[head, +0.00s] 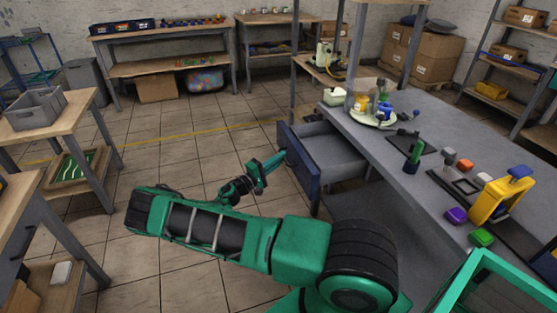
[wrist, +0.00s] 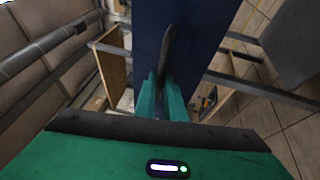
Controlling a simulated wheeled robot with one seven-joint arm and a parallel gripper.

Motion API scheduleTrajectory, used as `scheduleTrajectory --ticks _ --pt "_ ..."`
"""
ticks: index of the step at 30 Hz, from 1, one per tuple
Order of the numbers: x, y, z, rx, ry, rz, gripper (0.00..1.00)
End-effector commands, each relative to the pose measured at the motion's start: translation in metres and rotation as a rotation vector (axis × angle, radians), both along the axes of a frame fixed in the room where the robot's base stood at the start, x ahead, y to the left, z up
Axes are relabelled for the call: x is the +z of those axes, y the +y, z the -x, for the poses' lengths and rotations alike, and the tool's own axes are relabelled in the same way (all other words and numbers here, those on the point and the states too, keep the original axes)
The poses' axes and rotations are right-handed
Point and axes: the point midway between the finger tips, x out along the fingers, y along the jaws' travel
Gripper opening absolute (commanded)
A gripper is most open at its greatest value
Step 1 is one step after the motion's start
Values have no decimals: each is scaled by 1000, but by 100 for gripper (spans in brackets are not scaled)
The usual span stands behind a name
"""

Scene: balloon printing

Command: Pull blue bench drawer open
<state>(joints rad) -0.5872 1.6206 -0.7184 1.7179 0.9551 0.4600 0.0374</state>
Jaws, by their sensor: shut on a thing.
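The blue bench drawer (head: 301,170) stands pulled out from the grey workbench (head: 345,118), and its grey inside shows empty. My gripper (head: 279,158) is at the drawer's outer face, on its left side in the head view. In the wrist view the blue drawer front (wrist: 200,35) fills the upper middle. A dark, upright handle (wrist: 168,45) stands out from it. My green fingers (wrist: 162,95) are shut on this handle. The far part of the handle stays visible beyond the fingertips; the part between the fingers is hidden.
The bench top holds a yellow device (head: 497,200), a round tray (head: 370,119) with small bottles, and several coloured blocks. A wooden table (head: 65,122) with a grey bin stands at left. The tiled floor between is clear.

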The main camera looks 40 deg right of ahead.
Motion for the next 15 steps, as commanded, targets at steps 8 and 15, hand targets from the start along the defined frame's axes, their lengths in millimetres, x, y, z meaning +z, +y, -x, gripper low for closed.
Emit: scheduleTrajectory --ticks 8,15 --pt "-6 -2 9 -21 12 -6 0" --pt "-6 -5 9 -23 12 -6 28"
